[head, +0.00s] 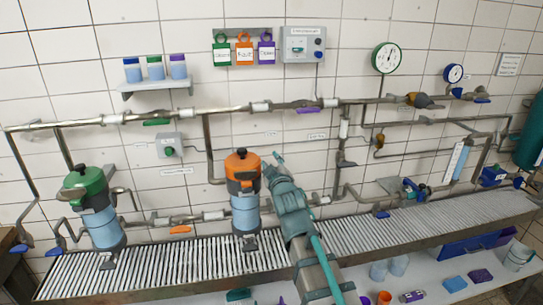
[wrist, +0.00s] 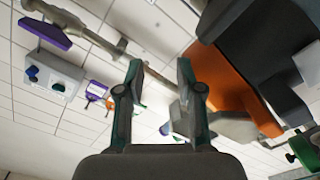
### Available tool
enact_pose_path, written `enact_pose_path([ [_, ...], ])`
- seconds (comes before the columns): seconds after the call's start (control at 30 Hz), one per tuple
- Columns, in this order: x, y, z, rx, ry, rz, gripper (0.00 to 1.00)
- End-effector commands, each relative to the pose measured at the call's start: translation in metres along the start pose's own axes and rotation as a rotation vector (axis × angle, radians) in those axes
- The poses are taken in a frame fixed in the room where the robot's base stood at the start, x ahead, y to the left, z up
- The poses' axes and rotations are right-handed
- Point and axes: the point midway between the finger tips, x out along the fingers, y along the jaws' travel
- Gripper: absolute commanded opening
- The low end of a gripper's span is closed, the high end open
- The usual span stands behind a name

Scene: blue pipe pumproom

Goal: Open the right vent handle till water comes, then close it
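The canister on the right has an orange lid (head: 242,163) with a black knob on top and a blue see-through body (head: 245,212). Its orange and dark head also fills the right of the wrist view (wrist: 228,82). My gripper (head: 277,158) is just right of this lid in the head view. In the wrist view my gripper (wrist: 154,82) has its two fingers apart with nothing held between them. A pale grey part beside the orange head is partly behind the right finger. I cannot tell whether it is the vent handle. The left canister has a green lid (head: 85,182).
Grey pipes (head: 225,109) with coloured valve levers run along the tiled wall. A slatted drain grate (head: 180,262) lies below the canisters. A control box (head: 303,45), hanging tags (head: 244,50) and a bottle shelf (head: 157,86) are higher up.

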Motion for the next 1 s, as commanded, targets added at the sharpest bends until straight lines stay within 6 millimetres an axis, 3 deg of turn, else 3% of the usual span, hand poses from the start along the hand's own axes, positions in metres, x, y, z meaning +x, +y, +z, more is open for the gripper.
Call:
enact_pose_path([
  [0.2,0.001,0.015,-0.017,0.000,0.000,0.000,0.36],
  [0.43,0.000,0.018,-0.022,-0.001,-0.001,-0.001,0.36],
  [0.73,0.000,0.017,-0.020,0.000,-0.001,-0.001,0.36],
  [1.0,-0.010,0.000,-0.001,0.002,0.022,0.018,0.36],
])
